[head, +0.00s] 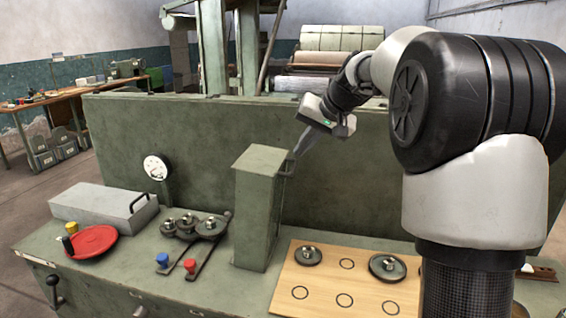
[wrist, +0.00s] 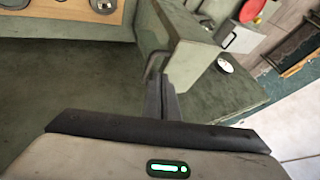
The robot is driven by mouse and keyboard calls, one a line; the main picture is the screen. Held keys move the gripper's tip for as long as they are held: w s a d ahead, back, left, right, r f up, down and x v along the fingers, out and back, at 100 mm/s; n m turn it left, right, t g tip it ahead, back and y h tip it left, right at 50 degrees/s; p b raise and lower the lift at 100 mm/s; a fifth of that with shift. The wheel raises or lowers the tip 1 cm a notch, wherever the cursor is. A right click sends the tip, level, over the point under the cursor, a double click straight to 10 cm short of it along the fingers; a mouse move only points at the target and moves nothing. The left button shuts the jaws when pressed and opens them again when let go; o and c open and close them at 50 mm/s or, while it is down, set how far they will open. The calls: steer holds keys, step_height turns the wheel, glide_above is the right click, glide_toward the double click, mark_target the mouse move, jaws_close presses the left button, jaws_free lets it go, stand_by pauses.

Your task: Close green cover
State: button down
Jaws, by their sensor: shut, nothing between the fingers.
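The green cover (head: 258,210) looks like a tall, narrow box standing upright on the green bench, in the middle of the head view. A dark bar handle (head: 287,168) is on its right side near the top. The cover also shows in the wrist view (wrist: 188,62), with the handle (wrist: 152,66) on its near face. My gripper (head: 293,166) is shut and empty, its fingertips at the handle. In the wrist view the fingertips (wrist: 161,82) overlap the handle's end. I cannot tell whether they touch it.
A wooden board (head: 325,301) with metal discs lies right of the cover. Left are levers with discs (head: 190,228), a red plate (head: 95,241) and a grey box (head: 105,203). A tall green panel (head: 200,130) with a gauge (head: 156,167) stands behind.

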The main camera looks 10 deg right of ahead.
steer(key=x, duration=0.9)
steer(key=shift+f, duration=0.25)
steer(key=shift+w+a+r, duration=0.1)
